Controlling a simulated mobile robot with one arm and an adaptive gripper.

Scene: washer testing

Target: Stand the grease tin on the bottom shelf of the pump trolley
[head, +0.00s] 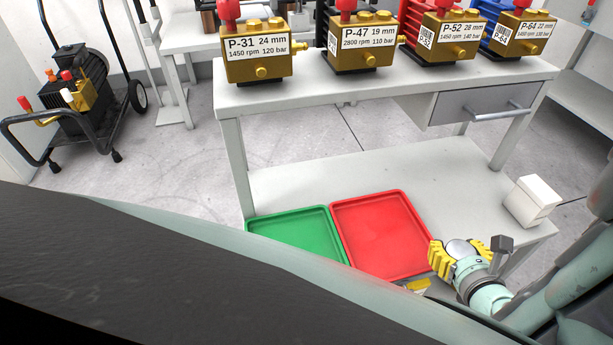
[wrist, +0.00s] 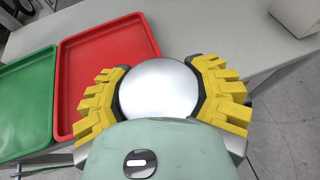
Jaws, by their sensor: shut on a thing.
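The grease tin, seen as a round silvery lid (head: 459,247), is between the yellow ribbed fingers of my gripper (head: 461,252). In the wrist view the lid (wrist: 158,88) faces the camera and the fingers close on it from both sides; the tin's lower body is hidden. The pump stand, which I take as the pump trolley, has a pale bottom shelf (head: 400,160). My gripper is at the shelf's near right part, just right of the red tray. I cannot tell whether the tin touches the shelf.
A red tray (head: 380,235) and a green tray (head: 297,236) lie side by side on the bottom shelf. A white box (head: 532,200) stands at its right end. Several labelled brass pumps (head: 257,55) stand on top, above a drawer (head: 485,103). The shelf behind the red tray is clear.

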